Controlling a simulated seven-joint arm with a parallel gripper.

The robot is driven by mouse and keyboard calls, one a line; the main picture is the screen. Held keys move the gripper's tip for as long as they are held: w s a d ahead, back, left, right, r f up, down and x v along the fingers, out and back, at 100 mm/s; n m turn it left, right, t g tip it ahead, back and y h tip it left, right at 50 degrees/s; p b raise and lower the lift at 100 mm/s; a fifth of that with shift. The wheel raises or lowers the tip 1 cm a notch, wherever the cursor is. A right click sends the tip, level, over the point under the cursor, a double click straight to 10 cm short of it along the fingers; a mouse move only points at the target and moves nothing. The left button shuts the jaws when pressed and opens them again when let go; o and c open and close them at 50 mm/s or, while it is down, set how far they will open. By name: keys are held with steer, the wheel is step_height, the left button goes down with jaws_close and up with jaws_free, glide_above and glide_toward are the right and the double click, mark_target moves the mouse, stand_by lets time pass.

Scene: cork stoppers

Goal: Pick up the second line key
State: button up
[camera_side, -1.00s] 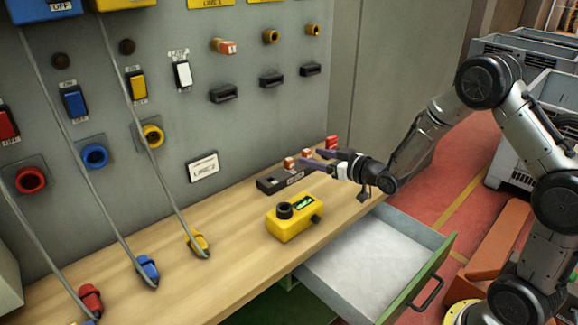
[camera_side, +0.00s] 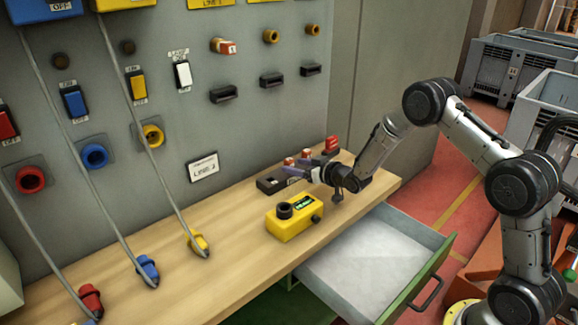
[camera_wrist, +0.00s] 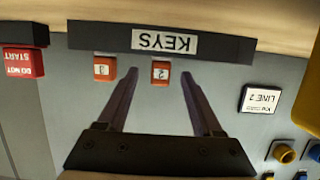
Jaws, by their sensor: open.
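The second line key (camera_wrist: 160,73) is a small red-orange block labelled 2. In the wrist view it appears between the fingertips of my gripper (camera_wrist: 159,78), with gaps on both sides. Key 3 (camera_wrist: 104,68), similar, is just left of the left finger. Both keys are at a dark holder (camera_wrist: 100,36) labelled KEYS, upside down in this view. In the side view my gripper (camera_side: 294,167) is open and empty at the holder (camera_side: 268,185), on the bench by the panel. Two red key tops show there, partly hidden by the fingers. Contact with key 2 cannot be told.
A red DO NOT START block (camera_wrist: 22,62) stands beside the holder. A yellow meter box (camera_side: 293,218) is on the bench in front of it. The grey panel (camera_side: 240,130) rises behind, with switches and sockets. An open drawer (camera_side: 365,258) sticks out below.

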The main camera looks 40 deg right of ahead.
mark_target(292, 164)
steer(key=shift+x, duration=1.85)
steer(key=shift+r, duration=0.15)
jaws_close()
